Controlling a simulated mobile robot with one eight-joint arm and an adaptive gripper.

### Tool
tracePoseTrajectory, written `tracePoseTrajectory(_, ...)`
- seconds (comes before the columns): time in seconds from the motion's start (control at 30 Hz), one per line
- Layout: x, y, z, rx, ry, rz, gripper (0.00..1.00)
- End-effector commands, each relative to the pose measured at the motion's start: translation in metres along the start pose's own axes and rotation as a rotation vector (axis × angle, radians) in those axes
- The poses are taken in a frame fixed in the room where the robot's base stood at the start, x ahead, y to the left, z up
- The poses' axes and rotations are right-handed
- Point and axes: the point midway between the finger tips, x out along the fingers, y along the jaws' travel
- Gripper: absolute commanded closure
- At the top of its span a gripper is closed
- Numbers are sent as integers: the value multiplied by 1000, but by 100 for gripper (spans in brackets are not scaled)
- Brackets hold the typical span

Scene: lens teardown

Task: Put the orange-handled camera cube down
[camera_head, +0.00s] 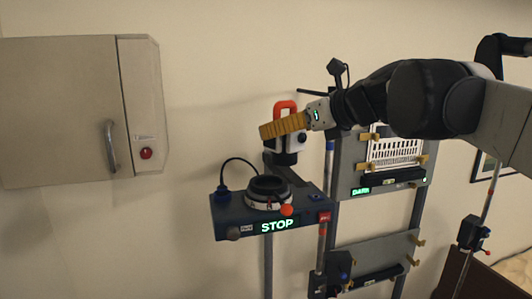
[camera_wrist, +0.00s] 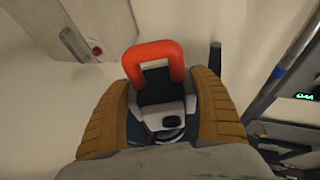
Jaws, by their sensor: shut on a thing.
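The camera cube (camera_head: 287,144) is a white and black block with an orange loop handle (camera_head: 285,109) on top. My gripper (camera_head: 283,127) has ribbed tan fingers and is shut on the cube. In the wrist view the cube (camera_wrist: 160,112) sits between the two fingers (camera_wrist: 162,115), handle up.
The dark stand (camera_head: 225,216) shows a green STOP display (camera_head: 277,225) and an orange knob (camera_head: 287,210). To its right is a rack with a white grid (camera_head: 395,150) and a DARK label (camera_head: 360,191). A grey cabinet (camera_head: 65,110) hangs at the left.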

Motion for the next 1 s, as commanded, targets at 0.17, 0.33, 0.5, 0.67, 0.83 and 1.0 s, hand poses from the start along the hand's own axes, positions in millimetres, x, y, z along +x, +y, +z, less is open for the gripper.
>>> tracePoseTrajectory(0.17,33,14,-5,-1,0,1,67)
tracePoseTrajectory(0.33,44,17,-10,0,-1,-2,67)
tracePoseTrajectory(0.5,53,17,-31,0,-1,-2,67)
tracePoseTrajectory(0.67,58,17,-45,0,-1,-2,67)
tracePoseTrajectory(0.83,58,17,-46,0,-1,-2,67)
tracePoseTrajectory(1.0,60,17,-48,0,-1,-2,67)
